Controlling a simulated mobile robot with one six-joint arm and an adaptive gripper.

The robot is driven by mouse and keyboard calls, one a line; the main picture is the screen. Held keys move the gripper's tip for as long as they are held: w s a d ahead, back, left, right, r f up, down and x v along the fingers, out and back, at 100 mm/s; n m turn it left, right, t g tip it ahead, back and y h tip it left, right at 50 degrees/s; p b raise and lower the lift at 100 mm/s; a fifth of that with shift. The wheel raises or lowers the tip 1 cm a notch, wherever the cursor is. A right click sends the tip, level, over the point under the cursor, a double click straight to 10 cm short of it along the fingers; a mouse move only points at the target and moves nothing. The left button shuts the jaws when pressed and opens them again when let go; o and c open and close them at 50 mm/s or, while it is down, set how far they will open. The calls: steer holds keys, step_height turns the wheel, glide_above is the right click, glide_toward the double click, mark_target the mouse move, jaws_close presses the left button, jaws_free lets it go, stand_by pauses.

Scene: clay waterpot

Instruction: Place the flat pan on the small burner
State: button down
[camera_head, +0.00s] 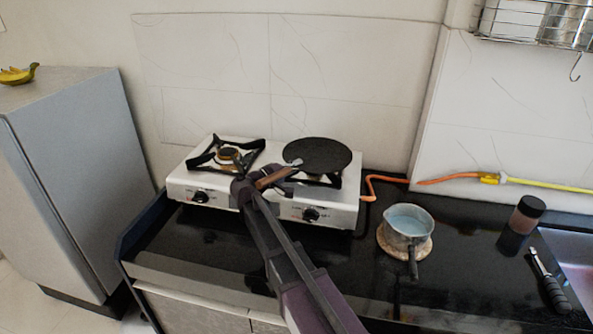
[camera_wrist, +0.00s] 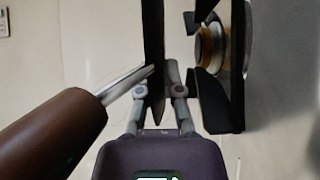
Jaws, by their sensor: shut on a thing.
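The flat pan (camera_head: 320,153) is a dark, nearly level disc over the right burner (camera_head: 330,181) of the white two-burner stove. Its brown handle (camera_head: 271,178) points left and toward the front. My gripper (camera_head: 290,180) is beside the handle, shut on the pan's near rim. The wrist view shows the pan edge-on (camera_wrist: 153,45) between my fingertips (camera_wrist: 160,88). A burner with a brass-coloured head (camera_wrist: 208,45) lies beneath it there, with a visible gap between pan and supports. The left burner (camera_head: 228,154) is bare. The right burner's head is hidden in the head view.
The white stove (camera_head: 253,196) stands on the black counter (camera_head: 200,250). A saucepan (camera_head: 409,222) sits on a round mat (camera_head: 386,243) to the right. Beyond are a dark-lidded jar (camera_head: 525,215) and an orange hose (camera_head: 430,182). A grey fridge (camera_head: 75,170) stands left.

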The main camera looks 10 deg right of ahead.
mark_target(307, 154)
steer(key=shift+w, duration=1.3)
steer(key=shift+w+d+f, duration=0.1)
steer(key=shift+w+f, duration=0.1)
steer(key=shift+w, duration=0.6)
step_height(307, 154, down, 3)
steer(key=b, duration=0.3)
steer(key=shift+s+f+b, duration=0.15)
steer(key=shift+f+b, duration=0.05)
steer(key=shift+b, duration=0.2)
steer(key=c, duration=1.2)
jaws_free()
steer(key=shift+f, duration=0.15)
steer(key=shift+c, duration=0.2)
steer(key=o, duration=0.4)
steer(key=shift+o, duration=0.2)
steer(key=shift+r, duration=0.25)
steer(key=v, duration=1.2)
steer(key=shift+f, duration=0.1)
